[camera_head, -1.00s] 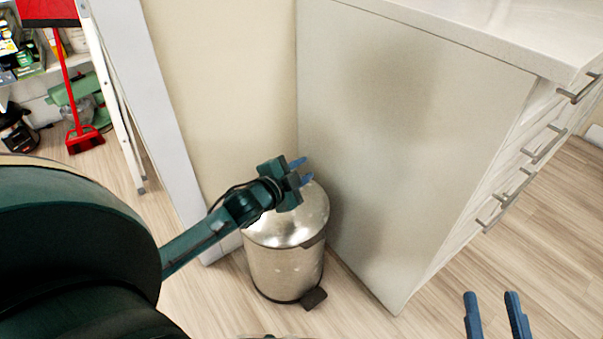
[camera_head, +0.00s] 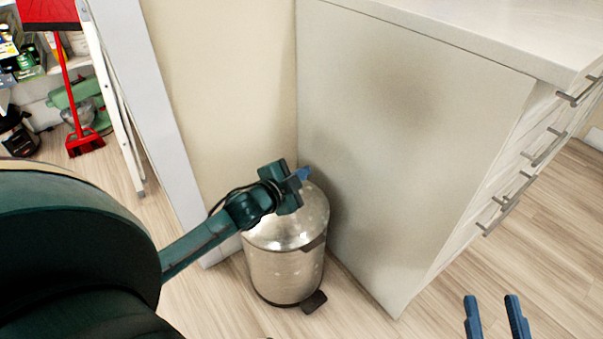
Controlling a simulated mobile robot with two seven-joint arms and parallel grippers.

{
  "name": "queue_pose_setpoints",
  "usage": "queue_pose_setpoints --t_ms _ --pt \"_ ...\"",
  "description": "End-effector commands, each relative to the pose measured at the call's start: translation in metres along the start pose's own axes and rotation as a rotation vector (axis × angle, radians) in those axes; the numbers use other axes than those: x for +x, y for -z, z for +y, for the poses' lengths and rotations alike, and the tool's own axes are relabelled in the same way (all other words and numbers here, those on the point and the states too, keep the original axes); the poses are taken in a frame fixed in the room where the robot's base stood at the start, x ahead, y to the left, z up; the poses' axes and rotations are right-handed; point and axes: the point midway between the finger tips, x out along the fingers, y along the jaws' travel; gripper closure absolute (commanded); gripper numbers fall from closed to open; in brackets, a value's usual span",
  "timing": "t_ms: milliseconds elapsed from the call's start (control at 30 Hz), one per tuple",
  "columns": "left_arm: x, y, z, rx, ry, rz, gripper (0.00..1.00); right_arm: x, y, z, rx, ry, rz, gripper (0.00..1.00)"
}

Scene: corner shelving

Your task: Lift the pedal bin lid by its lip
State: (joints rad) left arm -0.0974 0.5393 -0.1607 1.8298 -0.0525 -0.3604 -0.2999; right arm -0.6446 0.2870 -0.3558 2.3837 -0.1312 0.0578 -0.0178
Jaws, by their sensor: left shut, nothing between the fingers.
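The pedal bin (camera_head: 285,270) is a silver metal cylinder with a domed lid (camera_head: 290,230), standing on the floor in the corner. Its lid is down. A dark lip (camera_head: 314,242) shows at the lid's front right edge, and a dark pedal (camera_head: 315,302) sticks out at the base. My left gripper (camera_head: 303,173) is over the back of the lid, with its blue fingers shut together and empty. I cannot tell whether it touches the lid. My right gripper (camera_head: 496,318) is at the lower right with its two blue fingers apart, well away from the bin.
A white cabinet (camera_head: 400,150) with drawer handles (camera_head: 545,147) stands close on the bin's right. A wall (camera_head: 215,90) is behind it. A red broom (camera_head: 85,142) and a leaning white frame (camera_head: 120,110) are at the left. The floor in front of the cabinet is clear.

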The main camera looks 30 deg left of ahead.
Motion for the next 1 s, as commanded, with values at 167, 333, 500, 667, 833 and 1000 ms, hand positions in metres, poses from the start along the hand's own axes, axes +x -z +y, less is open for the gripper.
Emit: queue_pose_setpoints --t_ms 167,333,500,667,833,1000 --pt "0.0 0.0 0.0001 0.0 0.0 0.0 1.0 0.0001 0.0001 0.0 0.0 0.0 0.001 0.64" --pt "0.0 0.0 0.0001 0.0 0.0 0.0 1.0 0.0001 0.0001 0.0 0.0 0.0 0.001 0.64" --pt "0.0 0.0 0.0001 0.0 0.0 0.0 1.0 0.0001 0.0001 0.0 -0.001 0.0 0.001 0.64" --pt "0.0 0.0 0.0001 0.0 0.0 0.0 1.0 0.0002 0.0001 0.0001 -0.001 0.0 0.001 0.64" --pt "0.0 0.0 0.0 0.0 0.0 0.0 1.0 0.0002 0.0 0.0002 -0.001 0.0 0.001 0.64" --pt "0.0 0.0 0.0 0.0 0.0 0.0 0.92 0.0002 -0.0001 0.0003 -0.001 0.0 0.0 0.64"
